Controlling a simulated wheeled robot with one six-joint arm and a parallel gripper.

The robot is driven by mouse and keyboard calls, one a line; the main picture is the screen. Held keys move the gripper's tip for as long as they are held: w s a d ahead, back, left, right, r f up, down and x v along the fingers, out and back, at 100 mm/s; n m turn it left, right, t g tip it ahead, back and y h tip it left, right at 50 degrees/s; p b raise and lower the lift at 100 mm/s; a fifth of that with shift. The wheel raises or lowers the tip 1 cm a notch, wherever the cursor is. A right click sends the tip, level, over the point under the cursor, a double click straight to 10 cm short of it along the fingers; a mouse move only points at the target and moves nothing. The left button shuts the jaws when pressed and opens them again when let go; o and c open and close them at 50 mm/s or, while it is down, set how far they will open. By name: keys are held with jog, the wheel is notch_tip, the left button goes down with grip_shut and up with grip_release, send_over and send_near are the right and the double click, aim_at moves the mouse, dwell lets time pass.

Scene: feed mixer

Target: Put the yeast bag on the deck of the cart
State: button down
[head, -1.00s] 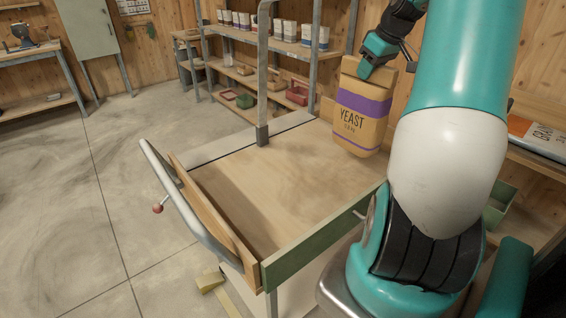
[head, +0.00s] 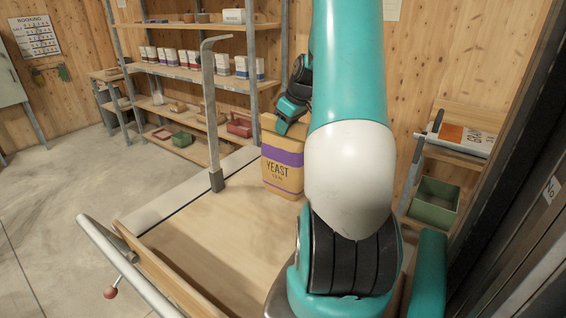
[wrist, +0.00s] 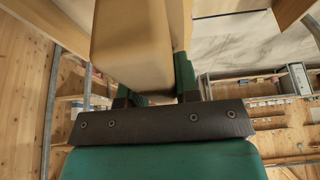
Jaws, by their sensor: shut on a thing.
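The yeast bag (head: 283,170), tan with a purple band, is upright in the head view at the far right part of the cart deck (head: 215,235). My gripper (head: 284,122) is shut on the top of the bag. In the wrist view the bag (wrist: 130,45) stands out from between the fingers of my gripper (wrist: 155,97). The bag's base is over or at the deck; I cannot tell whether it touches. My arm hides the right part of the cart.
A grey bent post (head: 213,120) rises from the deck, left of the bag. The cart's push handle (head: 125,265) is at the near left. Shelves with small bags (head: 200,70) stand behind. A green bin (head: 435,203) is on the right. The deck's middle is clear.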

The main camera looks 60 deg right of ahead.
aim_at(303, 124)
notch_tip(303, 124, down, 11)
jog(key=shift+f+p, duration=0.15)
jog(key=shift+p, duration=0.7)
jog(key=shift+f, duration=0.15)
jog(key=c, duration=0.8)
grip_release()
jog(key=shift+c, duration=0.2)
jog(key=b+v, duration=0.2)
jog(key=v, duration=1)
jog(key=shift+a, duration=0.1)
